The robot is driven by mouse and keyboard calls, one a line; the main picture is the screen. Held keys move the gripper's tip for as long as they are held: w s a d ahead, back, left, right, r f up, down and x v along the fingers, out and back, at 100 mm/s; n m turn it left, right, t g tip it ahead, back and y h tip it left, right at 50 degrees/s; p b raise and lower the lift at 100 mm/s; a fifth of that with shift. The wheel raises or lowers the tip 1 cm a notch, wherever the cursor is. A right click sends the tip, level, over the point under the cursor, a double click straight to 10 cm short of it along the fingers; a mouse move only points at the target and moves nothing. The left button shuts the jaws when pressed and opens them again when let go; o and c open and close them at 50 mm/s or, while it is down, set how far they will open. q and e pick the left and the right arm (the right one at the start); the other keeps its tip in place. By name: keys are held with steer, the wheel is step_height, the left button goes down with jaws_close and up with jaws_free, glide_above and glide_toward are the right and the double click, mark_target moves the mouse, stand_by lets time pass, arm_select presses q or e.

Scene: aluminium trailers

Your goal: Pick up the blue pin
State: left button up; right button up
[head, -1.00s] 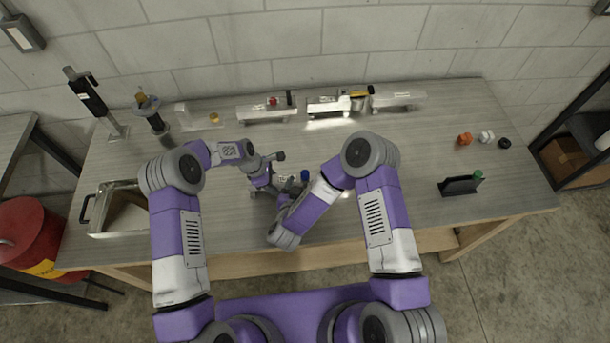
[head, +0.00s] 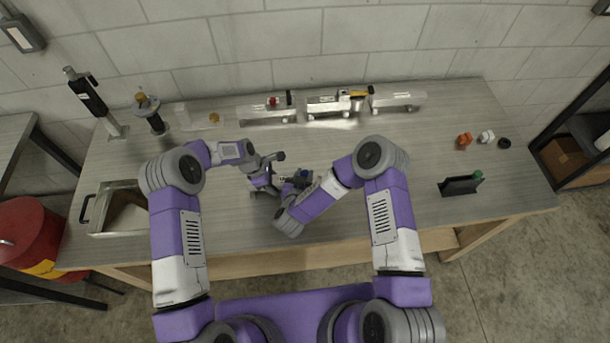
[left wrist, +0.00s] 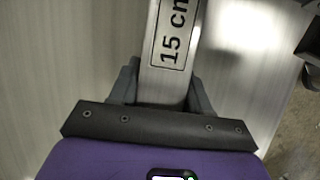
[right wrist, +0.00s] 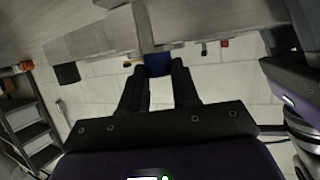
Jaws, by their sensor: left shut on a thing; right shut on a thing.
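The blue pin (head: 304,174) shows in the head view near the table's middle, partly hidden by my right wrist. In the right wrist view its blue part (right wrist: 158,66) sits between the fingertips of my right gripper (right wrist: 160,72), which is shut on it. A metal bar (right wrist: 143,28) lies just beyond the pin there; I cannot tell whether they touch. My left gripper (left wrist: 162,88) is shut on an aluminium trailer bar (left wrist: 160,93) marked "15 cm". In the head view both grippers are close together and mostly hidden by my arms.
Several aluminium trailers (head: 398,99) stand along the table's back. A metal tray (head: 112,234) lies at the left. A black block with a green-topped pin (head: 460,186) stands at the right, with orange (head: 464,139), white and black knobs behind it. The right-centre tabletop is clear.

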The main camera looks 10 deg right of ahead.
jaws_close()
step_height(320, 180, up, 10)
stand_by(0.3)
arm_select(q)
steer(key=o, duration=1.3)
steer(key=v, duration=1.2)
steer(key=shift+r, duration=0.1)
